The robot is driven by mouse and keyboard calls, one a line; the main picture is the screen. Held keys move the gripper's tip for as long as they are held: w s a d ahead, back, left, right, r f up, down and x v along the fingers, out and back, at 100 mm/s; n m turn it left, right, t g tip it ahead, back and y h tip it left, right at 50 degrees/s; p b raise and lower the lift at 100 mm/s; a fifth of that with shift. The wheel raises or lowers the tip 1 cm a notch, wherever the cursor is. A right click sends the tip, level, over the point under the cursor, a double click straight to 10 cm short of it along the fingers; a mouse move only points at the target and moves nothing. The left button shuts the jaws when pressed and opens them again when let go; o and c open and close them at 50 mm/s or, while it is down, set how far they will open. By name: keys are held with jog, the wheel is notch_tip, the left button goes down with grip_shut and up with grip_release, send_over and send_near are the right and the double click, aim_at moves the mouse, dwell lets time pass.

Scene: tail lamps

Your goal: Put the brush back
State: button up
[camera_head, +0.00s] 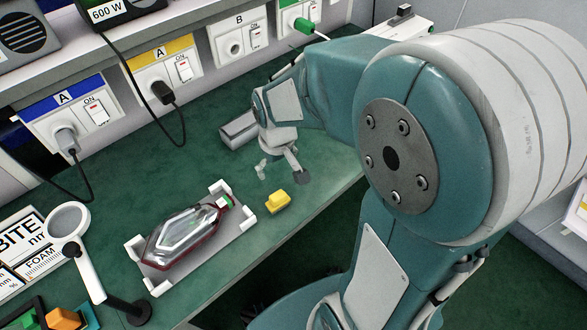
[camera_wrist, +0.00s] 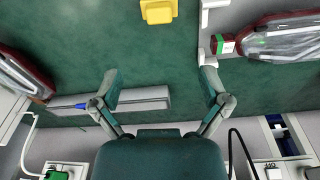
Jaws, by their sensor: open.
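My gripper (camera_head: 283,173) is open and empty above the green bench, with its two fingers spread apart in the wrist view (camera_wrist: 160,80). No object is clearly recognisable as the brush. A long grey block (camera_wrist: 145,104) lies below the fingers, partly hidden behind the left one. In the head view the grey block (camera_head: 237,131) is left of my gripper.
A yellow block (camera_head: 277,202) sits in front of my gripper. A red-rimmed tail lamp (camera_head: 186,238) lies in a white cornered fixture (camera_head: 160,283). Another lamp (camera_wrist: 22,78) shows at the wrist view's left. A magnifier (camera_head: 69,221) stands near the front left. Wall sockets line the back.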

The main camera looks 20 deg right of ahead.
jog(key=s+r+m+t, duration=0.2)
jog(key=s+r+t, duration=0.2)
jog(key=s+r, duration=0.8)
notch_tip(320, 180, up, 2)
jog(key=shift+s+r, duration=0.1)
jog(key=shift+s, duration=0.05)
